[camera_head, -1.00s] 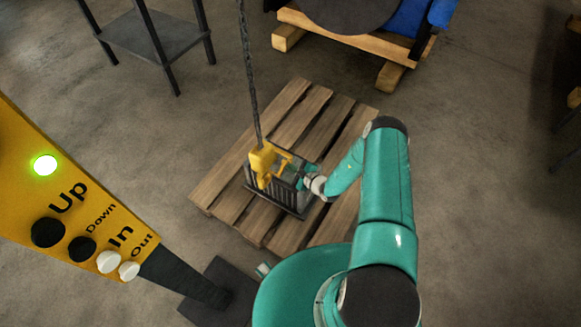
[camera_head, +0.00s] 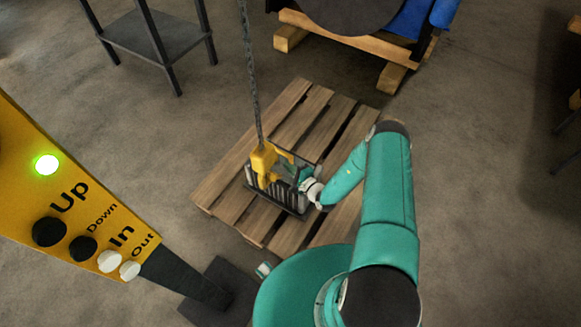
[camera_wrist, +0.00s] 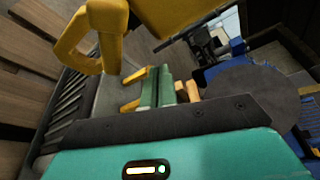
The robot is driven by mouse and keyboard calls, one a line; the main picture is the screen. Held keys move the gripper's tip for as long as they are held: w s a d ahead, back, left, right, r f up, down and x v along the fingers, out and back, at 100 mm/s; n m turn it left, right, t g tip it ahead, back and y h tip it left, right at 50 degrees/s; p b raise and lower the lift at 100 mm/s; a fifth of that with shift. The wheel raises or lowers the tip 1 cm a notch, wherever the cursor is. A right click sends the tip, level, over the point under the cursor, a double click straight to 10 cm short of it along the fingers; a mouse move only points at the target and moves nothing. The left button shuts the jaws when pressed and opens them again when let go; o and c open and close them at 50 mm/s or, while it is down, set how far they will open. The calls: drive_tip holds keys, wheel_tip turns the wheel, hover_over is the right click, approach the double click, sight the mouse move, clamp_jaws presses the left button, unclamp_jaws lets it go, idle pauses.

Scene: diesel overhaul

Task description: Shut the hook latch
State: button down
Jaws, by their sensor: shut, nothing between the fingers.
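The yellow hook (camera_head: 262,163) hangs on a dark chain over a dark, ribbed part on the pallet. In the wrist view the yellow hook body (camera_wrist: 92,42) shows large at the upper left, with a curved, open loop. I cannot make out the latch for certain. My gripper (camera_wrist: 157,90) has its green fingers together and holds nothing. In the wrist view it is to the right of the hook's loop and apart from it in the picture. Two short yellow bars (camera_wrist: 132,76) show beside the fingers. In the head view my arm partly hides the gripper.
The ribbed part (camera_head: 290,207) sits on a wooden pallet (camera_head: 228,186). The chain (camera_head: 249,80) rises from the hook. A yellow control panel (camera_head: 75,205) labelled Up, Down, In and Out fills the left. A dark stand (camera_head: 155,38) and a wooden frame (camera_head: 345,38) stand behind.

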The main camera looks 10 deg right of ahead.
sight(273, 165)
drive_tip(key=n, duration=0.2)
drive_tip(key=s+a+n+t, duration=0.1)
drive_tip(key=n, duration=0.2)
drive_tip(key=s+a+r+n+t+y, duration=0.1)
drive_tip(key=n, duration=0.1)
drive_tip(key=shift+s+a+r+n, duration=0.1)
drive_tip(key=shift+s+a+n, duration=0.15)
drive_tip(key=shift+n, duration=0.15)
drive_tip(key=shift+s+a, duration=0.6)
drive_tip(key=shift+s+a+f, duration=0.2)
drive_tip(key=v, duration=1.3)
drive_tip(key=shift+s+d+f, duration=0.25)
